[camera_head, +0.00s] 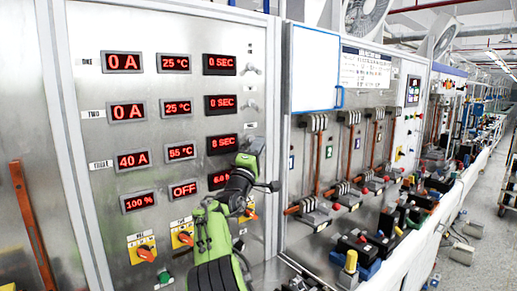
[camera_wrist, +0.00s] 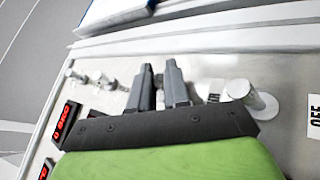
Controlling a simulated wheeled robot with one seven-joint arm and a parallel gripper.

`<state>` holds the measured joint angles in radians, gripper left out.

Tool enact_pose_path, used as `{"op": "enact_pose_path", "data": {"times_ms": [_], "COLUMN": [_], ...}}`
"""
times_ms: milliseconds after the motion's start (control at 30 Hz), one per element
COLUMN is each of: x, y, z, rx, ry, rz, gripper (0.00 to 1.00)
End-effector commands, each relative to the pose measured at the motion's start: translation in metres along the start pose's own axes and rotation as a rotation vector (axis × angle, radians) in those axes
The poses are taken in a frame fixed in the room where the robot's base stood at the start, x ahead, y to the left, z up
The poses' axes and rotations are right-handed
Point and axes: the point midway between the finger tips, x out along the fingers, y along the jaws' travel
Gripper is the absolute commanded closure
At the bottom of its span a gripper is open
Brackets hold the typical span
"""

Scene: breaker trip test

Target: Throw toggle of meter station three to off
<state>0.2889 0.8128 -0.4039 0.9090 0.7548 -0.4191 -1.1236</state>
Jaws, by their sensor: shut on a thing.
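Meter station three is the panel row that reads 40 A (camera_head: 133,160), 55 °C (camera_head: 180,152) and 8 SEC (camera_head: 222,144) in the head view. Its toggle is hidden behind my gripper (camera_head: 250,156) at the right end of that row. In the wrist view my gripper (camera_wrist: 159,66) has its two grey fingers close together against the metal panel, shut on the toggle, which the fingers mostly hide. The toggle's tilt cannot be seen. The toggles of station one (camera_head: 252,70) and station two (camera_head: 250,105) stand free above it.
Orange rotary switches (camera_head: 143,251) sit low on the panel. A white cylindrical knob (camera_wrist: 245,94) stands out right of my fingers in the wrist view. A blue-edged white board (camera_head: 315,68) and several levers (camera_head: 318,150) are on the panel to the right.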

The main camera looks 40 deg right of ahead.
Motion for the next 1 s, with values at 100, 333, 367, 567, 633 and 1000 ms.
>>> {"op": "enact_pose_path", "data": {"times_ms": [100,333,367,567,633,1000], "x": [0.0,0.0,-0.001,-0.031,-0.05,-0.143], "y": [0.002,0.001,0.001,-0.002,-0.003,-0.002], "z": [0.0,0.0,0.0,-0.001,-0.001,-0.001], "rx": [0.001,0.0,0.001,0.001,0.002,0.0], "ry": [0.0,0.0,0.0,0.002,0.004,0.004], "rz": [0.004,0.002,0.002,-0.001,-0.002,0.001], "gripper": [0.75,0.75,0.75,0.75,0.75,0.75]}}
